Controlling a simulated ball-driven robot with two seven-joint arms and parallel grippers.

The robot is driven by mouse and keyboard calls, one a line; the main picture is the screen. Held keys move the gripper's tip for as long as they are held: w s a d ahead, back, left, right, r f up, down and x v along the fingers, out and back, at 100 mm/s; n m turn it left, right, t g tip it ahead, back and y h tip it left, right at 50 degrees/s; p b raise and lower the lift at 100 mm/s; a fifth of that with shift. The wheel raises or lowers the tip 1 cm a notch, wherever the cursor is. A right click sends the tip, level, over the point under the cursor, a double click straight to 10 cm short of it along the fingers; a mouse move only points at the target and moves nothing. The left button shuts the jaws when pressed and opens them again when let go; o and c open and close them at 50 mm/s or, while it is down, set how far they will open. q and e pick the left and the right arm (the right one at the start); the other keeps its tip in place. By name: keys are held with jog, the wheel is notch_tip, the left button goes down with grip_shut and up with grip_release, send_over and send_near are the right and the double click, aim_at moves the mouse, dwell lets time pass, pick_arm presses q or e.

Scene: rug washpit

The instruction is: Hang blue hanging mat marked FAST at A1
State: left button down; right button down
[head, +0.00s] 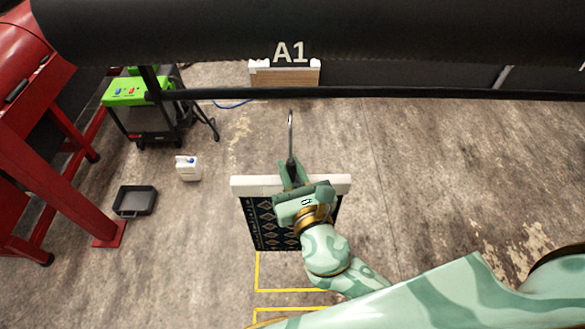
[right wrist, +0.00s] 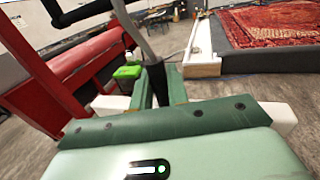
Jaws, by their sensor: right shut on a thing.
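The dark blue mat (head: 262,232) with a pale diamond pattern hangs below a white bar (head: 250,186) in the head view. A grey metal hook (head: 290,130) rises above the bar, its tip free in the air. My right gripper (head: 291,175) is shut on the hook's black stem; the stem (right wrist: 155,85) also shows between the fingers in the right wrist view. My gripper and wrist cover part of the mat, and I see no FAST marking. The A1 label (head: 290,52) is on the thick black beam (head: 180,42), farther up the picture than the hook. My left gripper is not in view.
A thin black rail (head: 400,94) runs below the beam in the picture. A red frame (head: 45,170), a green-topped cart (head: 145,95), a white jug (head: 187,168) and a black tray (head: 134,201) are at left. A red rug (right wrist: 270,22) lies on a dark platform. Floor at right is clear.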

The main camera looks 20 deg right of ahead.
jog(key=w+d, duration=0.3)
jog(key=w, duration=0.9)
jog(key=shift+w+d+r, duration=0.15)
jog(key=shift+w+d, duration=0.15)
dwell(0.8)
notch_tip(320, 180, down, 4)
jog(key=b, duration=0.3)
dwell(0.9)
